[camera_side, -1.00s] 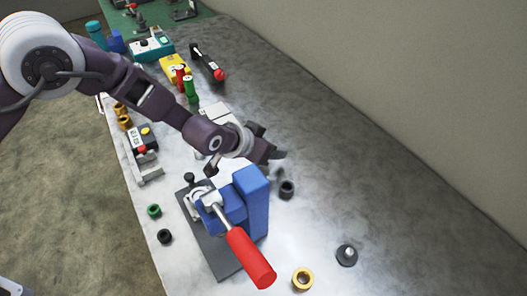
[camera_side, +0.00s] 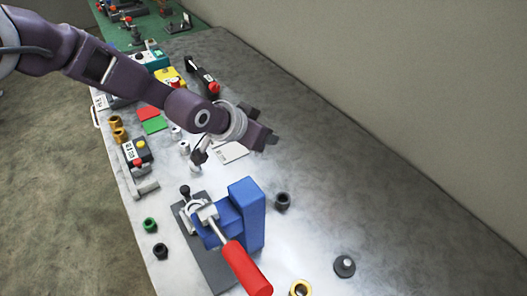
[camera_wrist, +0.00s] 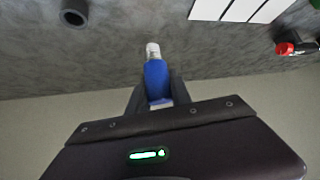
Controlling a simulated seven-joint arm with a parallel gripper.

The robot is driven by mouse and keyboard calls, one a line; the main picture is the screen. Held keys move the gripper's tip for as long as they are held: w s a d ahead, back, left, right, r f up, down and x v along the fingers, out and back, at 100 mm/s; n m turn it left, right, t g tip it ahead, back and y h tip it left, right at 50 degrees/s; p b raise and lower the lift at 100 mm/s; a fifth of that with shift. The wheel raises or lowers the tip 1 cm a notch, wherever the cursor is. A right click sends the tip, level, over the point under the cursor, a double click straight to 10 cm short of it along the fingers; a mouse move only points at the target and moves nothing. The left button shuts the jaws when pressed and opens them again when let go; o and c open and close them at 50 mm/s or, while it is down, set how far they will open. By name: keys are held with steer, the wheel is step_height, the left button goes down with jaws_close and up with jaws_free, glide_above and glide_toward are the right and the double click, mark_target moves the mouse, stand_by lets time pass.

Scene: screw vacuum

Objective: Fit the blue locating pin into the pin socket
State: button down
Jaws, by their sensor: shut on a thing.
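In the wrist view, my gripper (camera_wrist: 158,88) is shut on the blue locating pin (camera_wrist: 156,76). The pin has a blue body and a pale tip that points away from the wrist, clear of the fingers. In the side view, my gripper (camera_side: 266,138) is above the bench, beyond the blue clamp fixture; the pin cannot be made out there. A dark hollow round part (camera_side: 282,201) stands on the bench right of the fixture. A similar dark ring shows in the wrist view (camera_wrist: 73,12). I cannot tell which part is the pin socket.
The blue clamp fixture (camera_side: 247,215) with a red handle (camera_side: 247,268) stands in front. Green (camera_side: 150,225) and black (camera_side: 160,251) rings lie left. The bench's right side is mostly clear.

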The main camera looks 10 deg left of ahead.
steer(key=s+d+r+m+g+h, duration=0.5)
steer(key=s+d+m+g, duration=0.35)
steer(key=m, duration=0.45)
step_height(320, 180, down, 10)
steer(key=shift+s+a, duration=0.15)
steer(key=shift+f, duration=0.6)
steer(key=c, duration=1.2)
jaws_free()
steer(key=shift+o, duration=0.2)
